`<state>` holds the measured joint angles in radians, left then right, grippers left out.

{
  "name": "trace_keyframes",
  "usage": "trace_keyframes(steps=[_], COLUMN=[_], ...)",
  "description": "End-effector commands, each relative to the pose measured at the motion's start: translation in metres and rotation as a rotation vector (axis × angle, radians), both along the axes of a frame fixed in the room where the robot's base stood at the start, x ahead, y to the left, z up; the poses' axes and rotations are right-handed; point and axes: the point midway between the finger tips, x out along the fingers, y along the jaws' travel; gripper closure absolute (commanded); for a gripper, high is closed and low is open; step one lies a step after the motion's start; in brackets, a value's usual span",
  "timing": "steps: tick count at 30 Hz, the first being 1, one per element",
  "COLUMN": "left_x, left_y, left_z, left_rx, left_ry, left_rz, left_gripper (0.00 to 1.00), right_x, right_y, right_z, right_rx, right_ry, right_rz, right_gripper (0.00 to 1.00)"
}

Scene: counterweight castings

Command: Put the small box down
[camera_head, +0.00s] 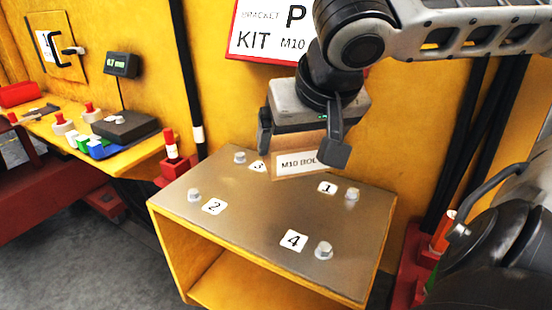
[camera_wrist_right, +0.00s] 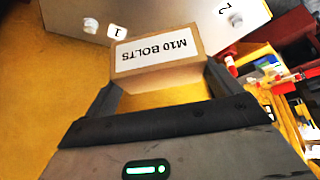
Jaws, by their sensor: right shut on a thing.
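The small box (camera_head: 285,172) is tan cardboard with a white label reading M10 BOLTS. My right gripper (camera_head: 300,150) is shut on it, one finger on each side, and the right finger hides the end of the label. In the right wrist view, the box (camera_wrist_right: 157,78) sits between the fingers (camera_wrist_right: 162,92). The box is at the back edge of the metal-topped stand (camera_head: 265,215), near labels 3 and 1. I cannot tell whether its underside touches the top. My left gripper is not in view.
A yellow wall with a kit sign (camera_head: 270,28) rises behind. A cluttered yellow bench (camera_head: 135,157) is at the left.

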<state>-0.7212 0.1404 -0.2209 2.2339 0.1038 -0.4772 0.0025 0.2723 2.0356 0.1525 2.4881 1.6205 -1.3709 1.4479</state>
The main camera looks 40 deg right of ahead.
Motion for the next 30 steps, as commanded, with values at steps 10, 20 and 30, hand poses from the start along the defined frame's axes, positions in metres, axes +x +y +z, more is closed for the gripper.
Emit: trace_keyframes(steps=[10,20,30], left_x=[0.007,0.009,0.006], left_y=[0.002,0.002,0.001], left_z=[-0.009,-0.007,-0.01], left_rx=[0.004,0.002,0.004], left_ry=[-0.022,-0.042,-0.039], left_rz=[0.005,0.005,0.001], left_gripper=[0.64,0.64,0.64], right_x=[0.048,0.059,0.059], right_y=[-0.009,-0.011,-0.011], right_z=[-0.055,-0.08,-0.095], right_rx=[-0.002,-0.002,-0.002], right_ry=[0.0,0.0,-0.004], right_rz=[0.0,0.001,0.001], right_gripper=[0.46,0.46,0.46])
